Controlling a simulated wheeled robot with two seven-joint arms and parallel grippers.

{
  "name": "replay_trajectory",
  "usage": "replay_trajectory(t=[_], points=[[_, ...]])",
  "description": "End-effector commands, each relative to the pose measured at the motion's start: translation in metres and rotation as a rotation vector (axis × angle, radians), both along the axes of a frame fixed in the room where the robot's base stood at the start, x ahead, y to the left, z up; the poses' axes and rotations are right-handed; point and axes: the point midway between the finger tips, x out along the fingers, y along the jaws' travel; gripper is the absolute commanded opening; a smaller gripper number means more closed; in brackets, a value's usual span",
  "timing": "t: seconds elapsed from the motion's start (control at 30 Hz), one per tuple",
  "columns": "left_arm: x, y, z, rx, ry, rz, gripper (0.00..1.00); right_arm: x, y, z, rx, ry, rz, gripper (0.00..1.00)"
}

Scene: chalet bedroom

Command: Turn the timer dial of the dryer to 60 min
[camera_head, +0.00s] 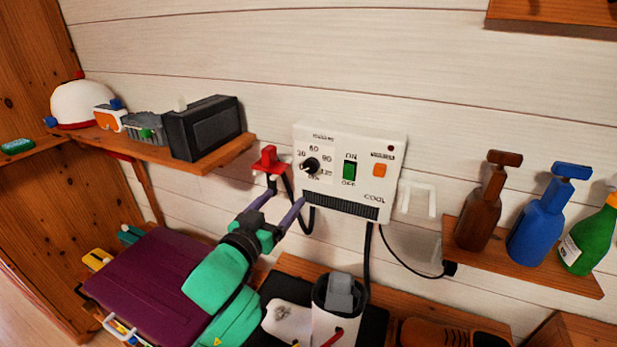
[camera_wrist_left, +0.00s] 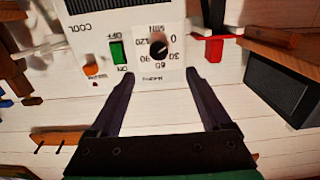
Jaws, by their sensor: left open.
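The dryer (camera_head: 349,142) is a white box on the plank wall. Its timer dial (camera_head: 309,165) is a round black knob at the left of its face, ringed by numbers with 60 at the top. The knob's pale mark seems to point lower left, towards 0. The dial (camera_wrist_left: 158,48) appears upside down in the left wrist view, just beyond the fingertips. My left gripper (camera_head: 286,196) is open and empty, below and left of the dial and apart from it. Its two dark fingers (camera_wrist_left: 158,77) are spread in the wrist view. My right gripper is not in view.
A green ON/OFF switch (camera_head: 349,171) and orange button (camera_head: 380,170) are right of the dial. A red wall piece (camera_head: 269,160) sits close left of the dryer. A shelf with a black box (camera_head: 203,128) juts out at left; bottles (camera_head: 538,222) stand at right.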

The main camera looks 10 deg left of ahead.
Motion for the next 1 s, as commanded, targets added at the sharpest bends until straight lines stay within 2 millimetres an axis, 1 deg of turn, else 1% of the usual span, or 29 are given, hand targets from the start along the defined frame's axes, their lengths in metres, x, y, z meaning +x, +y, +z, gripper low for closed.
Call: replay_trajectory(t=[0.03,0.17,0.4,0.5,0.6,0.7,0.8,1.0], points=[[0.003,-0.002,0.006,-0.003,-0.018,-0.008,0.82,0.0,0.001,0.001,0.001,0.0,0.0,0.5],[0.021,-0.006,0.008,-0.007,-0.018,-0.009,0.82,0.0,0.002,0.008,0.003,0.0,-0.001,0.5],[0.082,-0.018,0.009,-0.005,-0.015,-0.007,0.82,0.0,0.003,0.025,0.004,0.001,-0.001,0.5],[0.106,-0.022,0.007,-0.007,-0.014,-0.007,0.82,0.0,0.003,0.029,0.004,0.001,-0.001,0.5],[0.125,-0.026,0.006,-0.007,-0.014,-0.007,0.82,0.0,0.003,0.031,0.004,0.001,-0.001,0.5],[0.137,-0.028,0.005,-0.006,-0.013,-0.007,0.82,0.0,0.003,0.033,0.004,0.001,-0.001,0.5],[0.142,-0.03,0.004,-0.005,-0.013,-0.008,0.82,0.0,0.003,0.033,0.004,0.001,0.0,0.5],[0.143,-0.03,0.003,-0.004,-0.012,-0.007,0.82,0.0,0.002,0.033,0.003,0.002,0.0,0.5]])
